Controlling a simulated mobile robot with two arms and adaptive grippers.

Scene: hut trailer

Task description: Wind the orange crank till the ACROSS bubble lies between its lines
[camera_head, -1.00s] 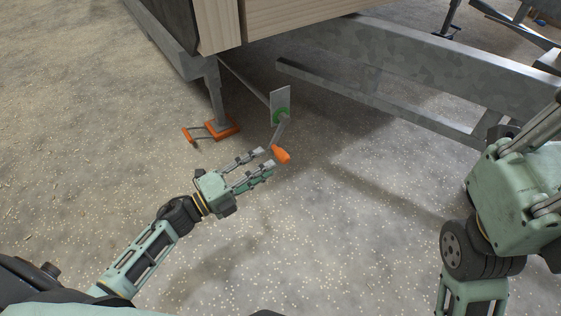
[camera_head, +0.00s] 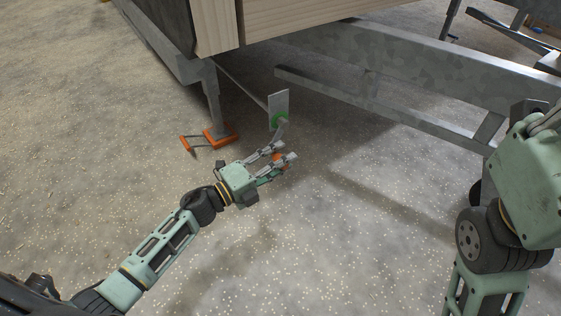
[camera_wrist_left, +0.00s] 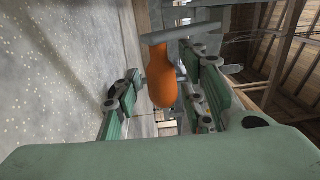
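The crank's orange handle (camera_head: 281,161) hangs at the end of a grey crank arm (camera_head: 279,132) below a metal plate with a green ring (camera_head: 280,119). My left gripper (camera_head: 285,150) is at the handle, its fingers apart on either side of it. In the left wrist view the orange handle (camera_wrist_left: 161,76) lies between the open fingers (camera_wrist_left: 160,98), with a gap on the left finger's side. My right gripper (camera_head: 545,118) is partly cut off at the right edge, and its opening cannot be made out. No bubble level shows.
A grey steel leg stands on an orange foot (camera_head: 220,134) with an orange-ended bar beside it, left of the crank. The wooden hut wall (camera_head: 290,15) and galvanised trailer beams (camera_head: 410,65) hang above. The speckled floor in front is clear.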

